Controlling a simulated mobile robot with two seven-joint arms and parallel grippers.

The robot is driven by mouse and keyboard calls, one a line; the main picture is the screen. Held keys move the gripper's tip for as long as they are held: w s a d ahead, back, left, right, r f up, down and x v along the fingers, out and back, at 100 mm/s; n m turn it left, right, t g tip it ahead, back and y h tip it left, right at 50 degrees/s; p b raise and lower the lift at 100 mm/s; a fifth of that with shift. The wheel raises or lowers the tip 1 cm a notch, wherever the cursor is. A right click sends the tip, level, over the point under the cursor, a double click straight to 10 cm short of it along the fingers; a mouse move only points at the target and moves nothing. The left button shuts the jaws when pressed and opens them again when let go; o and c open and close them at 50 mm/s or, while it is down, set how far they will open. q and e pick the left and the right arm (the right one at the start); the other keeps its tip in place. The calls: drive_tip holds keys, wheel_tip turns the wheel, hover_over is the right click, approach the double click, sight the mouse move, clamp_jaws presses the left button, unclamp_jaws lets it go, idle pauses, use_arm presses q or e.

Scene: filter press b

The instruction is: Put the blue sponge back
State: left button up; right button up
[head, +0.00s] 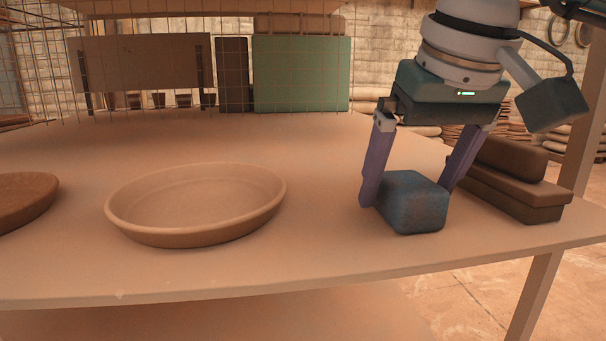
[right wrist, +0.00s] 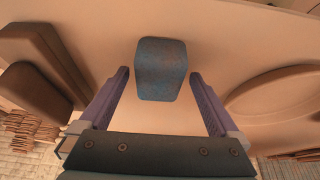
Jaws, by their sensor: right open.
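The blue sponge (head: 413,203) is a blue-grey block on the table near its front right. My right gripper (head: 405,198) is open, pointing down, with one finger on each side of the sponge. In the right wrist view the sponge (right wrist: 161,69) lies between and just beyond the fingertips of my gripper (right wrist: 158,75), with a gap on both sides. My left gripper is in neither view.
A round shallow dish (head: 197,203) stands left of the sponge, and a brown dish (head: 22,200) is at the left edge. Brown blocks (head: 512,185) lie close to the right of my gripper. A wire grid (head: 225,75) stands at the back. The table's front edge is near.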

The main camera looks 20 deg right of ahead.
drive_tip(key=p+v, duration=0.8)
drive_tip(key=v, duration=0.4)
drive_tip(key=shift+r+p, duration=0.15)
drive_tip(key=shift+p, duration=0.15)
